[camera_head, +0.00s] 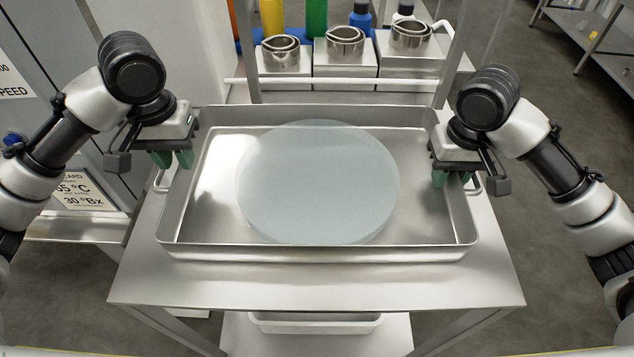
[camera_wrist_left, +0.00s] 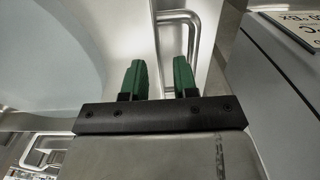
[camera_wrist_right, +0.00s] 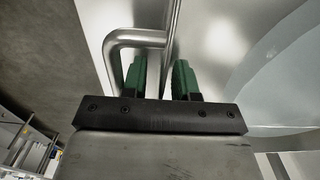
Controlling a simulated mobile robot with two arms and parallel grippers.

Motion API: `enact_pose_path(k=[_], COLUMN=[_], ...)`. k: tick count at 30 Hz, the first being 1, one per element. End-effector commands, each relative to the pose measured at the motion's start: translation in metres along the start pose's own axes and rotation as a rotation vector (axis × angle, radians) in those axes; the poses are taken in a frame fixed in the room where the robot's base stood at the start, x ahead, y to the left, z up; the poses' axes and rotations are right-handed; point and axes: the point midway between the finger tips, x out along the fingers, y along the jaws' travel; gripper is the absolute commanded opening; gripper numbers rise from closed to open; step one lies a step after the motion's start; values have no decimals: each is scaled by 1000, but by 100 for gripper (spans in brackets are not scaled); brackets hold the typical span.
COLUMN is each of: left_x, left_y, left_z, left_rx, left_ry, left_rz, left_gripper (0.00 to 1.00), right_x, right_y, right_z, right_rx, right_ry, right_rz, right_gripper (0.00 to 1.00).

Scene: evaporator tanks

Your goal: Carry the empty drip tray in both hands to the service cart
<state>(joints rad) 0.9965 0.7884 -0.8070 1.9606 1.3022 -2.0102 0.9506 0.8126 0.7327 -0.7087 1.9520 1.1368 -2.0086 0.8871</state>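The drip tray (camera_head: 318,253) is a wide, shallow steel pan on a steel table (camera_head: 300,290). A pale, translucent round disc (camera_head: 318,185) shows inside it; I cannot tell if it is liquid or solid. The tray has a bent-bar handle at each end, one in the left wrist view (camera_wrist_left: 194,40) and one in the right wrist view (camera_wrist_right: 128,38). My left gripper (camera_head: 173,160) is at the left end, its green fingers apart around part of the handle. My right gripper (camera_head: 452,179) is at the right end, fingers also apart around the handle bar. Contact is unclear.
Behind the tray, steel cups (camera_head: 345,38) sit on pale boxes, with coloured bottles (camera_head: 316,18) further back. A white bin (camera_head: 315,323) lies on a lower shelf. A grey cabinet (camera_head: 60,70) stands left. Floor (camera_head: 560,120) is open at right.

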Motion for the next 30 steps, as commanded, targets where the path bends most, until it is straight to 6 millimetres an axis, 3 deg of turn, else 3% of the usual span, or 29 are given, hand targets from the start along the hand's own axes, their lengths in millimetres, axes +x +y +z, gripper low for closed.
enact_pose_path(k=[6, 13, 22, 30], left_x=[-39, -67, -78, -77], left_y=[-1, 0, 0, 0], left_z=[-1, 0, 0, 0], left_rx=[-2, -1, -1, -1], left_ry=[6, 3, -1, -1], left_rz=[-2, -1, 0, 0], left_gripper=[29, 29, 29, 29], right_x=[0, 0, -7, -47], right_y=[0, 0, 0, 1], right_z=[0, 0, -1, -2], right_rx=[0, 0, -1, 0], right_ry=[0, 0, 3, 8], right_rz=[0, 0, 0, 2], right_gripper=[29, 29, 29, 29])
